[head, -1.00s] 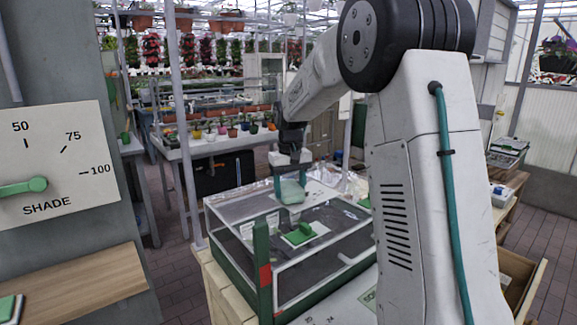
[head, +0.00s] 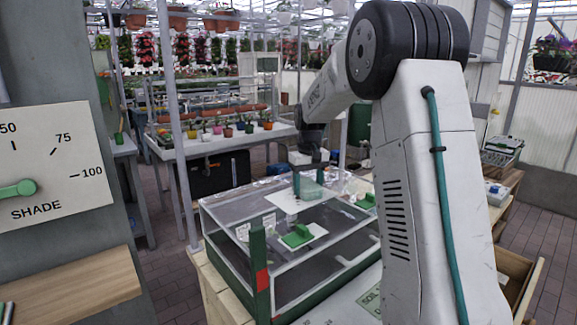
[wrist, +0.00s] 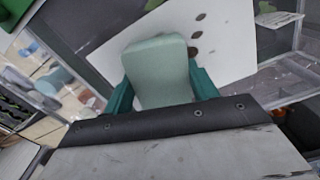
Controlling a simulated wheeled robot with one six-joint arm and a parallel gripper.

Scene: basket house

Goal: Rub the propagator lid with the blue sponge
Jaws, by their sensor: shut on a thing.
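The propagator has a clear lid (head: 235,210) with a grey frame on a dark green base. A white panel with dark spots (head: 284,201) lies on the lid's top; it also shows in the wrist view (wrist: 225,45). My gripper (head: 308,184) points down over the panel's right part. In the wrist view its teal fingers (wrist: 163,92) are shut on the pale blue-green sponge (wrist: 158,65), one on each side. The sponge is at or just above the panel; I cannot tell whether it touches. Its underside is hidden.
Green handles (head: 297,236) stand up from white plates on the lid. A green post with a red band (head: 261,275) rises at the lid's near corner. A wall panel with a SHADE dial (head: 45,165) is at left. An open drawer (head: 520,280) is at lower right.

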